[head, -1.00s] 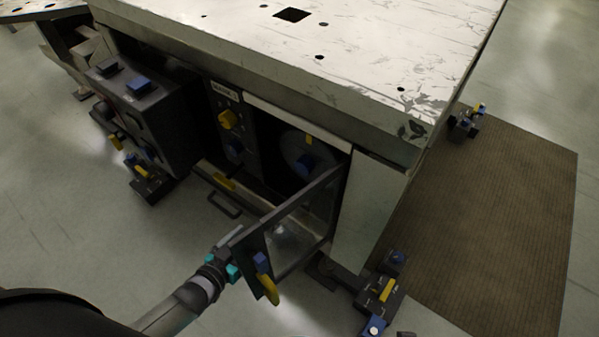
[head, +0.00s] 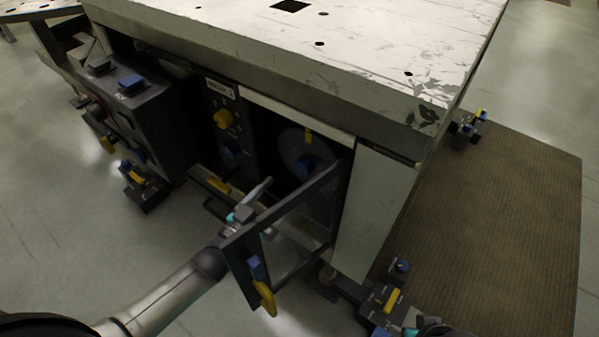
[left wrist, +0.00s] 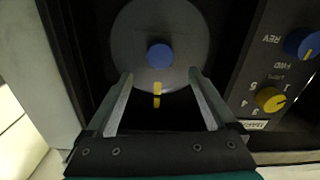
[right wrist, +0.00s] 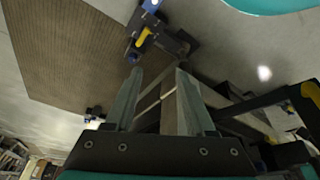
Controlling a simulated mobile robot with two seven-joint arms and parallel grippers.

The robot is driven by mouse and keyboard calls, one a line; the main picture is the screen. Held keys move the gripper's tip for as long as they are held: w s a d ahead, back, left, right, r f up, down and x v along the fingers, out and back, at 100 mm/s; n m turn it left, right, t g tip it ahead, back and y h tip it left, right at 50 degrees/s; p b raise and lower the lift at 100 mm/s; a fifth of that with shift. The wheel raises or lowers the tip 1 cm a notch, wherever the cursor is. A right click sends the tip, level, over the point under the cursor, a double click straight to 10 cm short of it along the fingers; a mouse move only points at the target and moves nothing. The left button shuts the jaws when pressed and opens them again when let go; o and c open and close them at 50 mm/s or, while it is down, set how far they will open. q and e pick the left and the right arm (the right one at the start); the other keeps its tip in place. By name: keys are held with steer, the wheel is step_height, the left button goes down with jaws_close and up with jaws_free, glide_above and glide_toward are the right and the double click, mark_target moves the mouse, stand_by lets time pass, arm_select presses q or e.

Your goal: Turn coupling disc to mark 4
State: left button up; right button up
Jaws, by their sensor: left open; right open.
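The coupling disc (head: 291,147) is a grey round plate with a blue centre knob (head: 306,165), inside the open bay under the table. A yellow mark (head: 308,136) shows at its upper edge in the head view. In the left wrist view the disc (left wrist: 128,38) lies ahead of my left gripper (left wrist: 160,82), with the yellow mark (left wrist: 157,88) between the open fingers. My left gripper (head: 262,190) is empty in front of the bay, just behind the door frame. My right gripper (right wrist: 160,82) is open and empty, by the table's right corner. No mark 4 is readable on the disc.
The glazed door (head: 295,215) stands swung open, with a yellow handle (head: 264,297). A panel with a yellow knob (head: 223,118) is left of the disc. A dark box (head: 140,115) projects farther left. A table foot (head: 385,298) and brown mat (head: 490,220) are right.

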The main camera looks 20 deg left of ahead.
mark_target(300, 169)
arm_select(q)
steer(key=b+x, duration=0.2)
steer(key=x, duration=0.4)
steer(key=shift+w+d, duration=0.15)
steer(key=shift+w, duration=0.15)
steer(key=shift+b+x, duration=0.5)
steer(key=shift+x, duration=0.35)
arm_select(e)
step_height(300, 169, up, 6)
steer(key=w+t, duration=0.1)
steer(key=t, duration=0.1)
steer(key=shift+a+y, duration=0.3)
steer(key=shift+a, duration=0.15)
arm_select(q)
jaws_close()
